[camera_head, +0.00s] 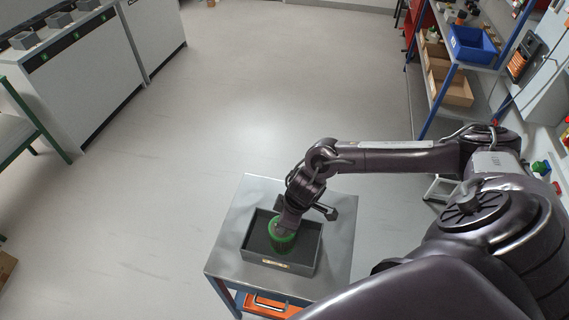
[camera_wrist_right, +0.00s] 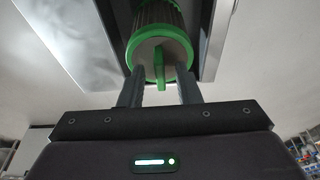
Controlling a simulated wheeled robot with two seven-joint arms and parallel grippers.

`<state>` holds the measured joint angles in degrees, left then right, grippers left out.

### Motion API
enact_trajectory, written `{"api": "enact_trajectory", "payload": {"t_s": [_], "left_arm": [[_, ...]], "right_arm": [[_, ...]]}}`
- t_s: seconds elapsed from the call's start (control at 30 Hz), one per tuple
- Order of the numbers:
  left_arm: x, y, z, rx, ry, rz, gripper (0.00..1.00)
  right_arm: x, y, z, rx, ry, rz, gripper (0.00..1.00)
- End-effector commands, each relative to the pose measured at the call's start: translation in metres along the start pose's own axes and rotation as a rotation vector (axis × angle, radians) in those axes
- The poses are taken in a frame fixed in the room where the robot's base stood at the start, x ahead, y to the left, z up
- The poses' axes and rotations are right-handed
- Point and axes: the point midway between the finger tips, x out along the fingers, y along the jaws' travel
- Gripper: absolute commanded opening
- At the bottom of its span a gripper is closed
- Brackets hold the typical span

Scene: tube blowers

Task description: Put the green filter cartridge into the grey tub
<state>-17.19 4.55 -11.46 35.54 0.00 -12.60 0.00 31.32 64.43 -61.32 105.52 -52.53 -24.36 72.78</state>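The green filter cartridge (camera_head: 283,244) has green end rings and a dark ribbed body. It is inside the grey tub (camera_head: 309,251), within its walls; whether it touches the floor is hard to tell. In the right wrist view the cartridge (camera_wrist_right: 158,49) shows its green end with a raised tab pointing at my gripper. My right gripper (camera_head: 287,224) is right at the cartridge's upper end and partly hides it. In the wrist view its two fingers (camera_wrist_right: 159,80) stand on either side of the tab, with gaps visible on both sides. My left gripper is not in view.
The tub sits on a metal-topped cart (camera_head: 228,253) with an orange drawer (camera_head: 268,303). A shelf with a blue bin (camera_head: 472,46) and cardboard boxes (camera_head: 452,88) stands at the far right. White cabinets (camera_head: 85,68) stand at the left. The floor between is clear.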

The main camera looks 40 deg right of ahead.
Motion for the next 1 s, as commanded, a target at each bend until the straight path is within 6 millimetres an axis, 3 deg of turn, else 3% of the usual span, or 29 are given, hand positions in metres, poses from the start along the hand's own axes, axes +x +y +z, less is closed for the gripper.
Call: {"api": "enact_trajectory", "payload": {"t_s": [0.17,0.4,0.6,0.77,1.0], "left_arm": [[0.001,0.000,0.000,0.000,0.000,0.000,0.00],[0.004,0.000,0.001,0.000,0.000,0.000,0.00],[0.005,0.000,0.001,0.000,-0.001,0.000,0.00],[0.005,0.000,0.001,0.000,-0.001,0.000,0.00],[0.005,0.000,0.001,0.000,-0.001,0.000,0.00]], "right_arm": [[-0.023,0.002,-0.001,-0.001,0.002,0.003,0.30],[-0.076,0.001,-0.001,-0.002,0.004,0.004,0.30],[-0.108,0.001,-0.001,-0.002,0.003,0.001,0.30],[-0.120,0.000,-0.001,0.000,0.002,0.000,0.30],[-0.122,0.000,-0.001,0.000,0.000,0.000,0.30]]}}
